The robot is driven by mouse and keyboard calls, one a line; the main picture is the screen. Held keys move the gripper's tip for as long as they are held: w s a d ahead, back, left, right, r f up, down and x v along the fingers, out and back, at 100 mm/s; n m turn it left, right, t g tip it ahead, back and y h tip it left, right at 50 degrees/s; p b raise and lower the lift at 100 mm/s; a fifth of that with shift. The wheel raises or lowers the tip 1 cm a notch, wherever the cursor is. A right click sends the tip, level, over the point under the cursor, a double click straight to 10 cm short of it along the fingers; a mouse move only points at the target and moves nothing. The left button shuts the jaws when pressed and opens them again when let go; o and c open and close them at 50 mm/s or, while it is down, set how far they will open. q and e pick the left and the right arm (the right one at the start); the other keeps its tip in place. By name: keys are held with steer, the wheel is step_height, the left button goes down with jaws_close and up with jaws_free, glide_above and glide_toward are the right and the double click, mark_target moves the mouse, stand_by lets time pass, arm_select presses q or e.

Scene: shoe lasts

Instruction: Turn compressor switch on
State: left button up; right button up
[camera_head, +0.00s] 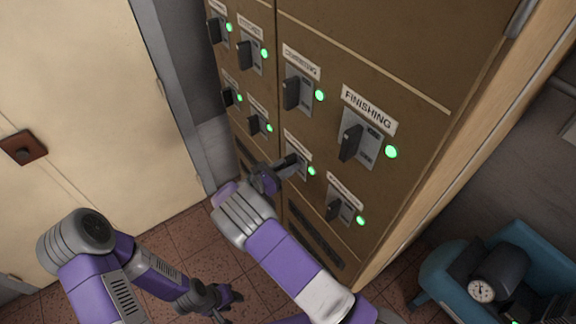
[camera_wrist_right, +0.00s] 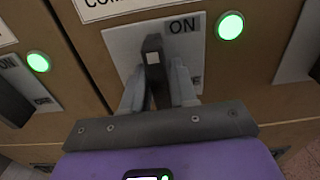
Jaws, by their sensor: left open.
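The compressor switch (camera_head: 291,160) is a dark lever on a grey plate on the brown cabinet. In the right wrist view its lever (camera_wrist_right: 154,65) stands out beside the word ON, under a label partly cut off that begins "COM". A green lamp (camera_wrist_right: 230,25) beside it is lit. My right gripper (camera_wrist_right: 158,92) is at the switch, with one finger on each side of the lever, close against it. In the head view my right gripper (camera_head: 277,176) partly hides the switch plate. My left gripper (camera_head: 225,303) is open and empty, low over the floor.
Other switches with lit green lamps fill the brown cabinet (camera_head: 420,75), including the FINISHING switch (camera_head: 350,142) at upper right. A cream door (camera_head: 80,90) is at left. A teal machine with a gauge (camera_head: 482,290) stands at lower right. Tiled floor (camera_head: 175,235) shows between door and cabinet.

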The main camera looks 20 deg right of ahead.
steer(key=shift+o, duration=1.2)
steer(key=b+v, duration=0.1)
steer(key=v, duration=0.6)
steer(key=shift+a, duration=0.3)
steer(key=shift+s, duration=0.15)
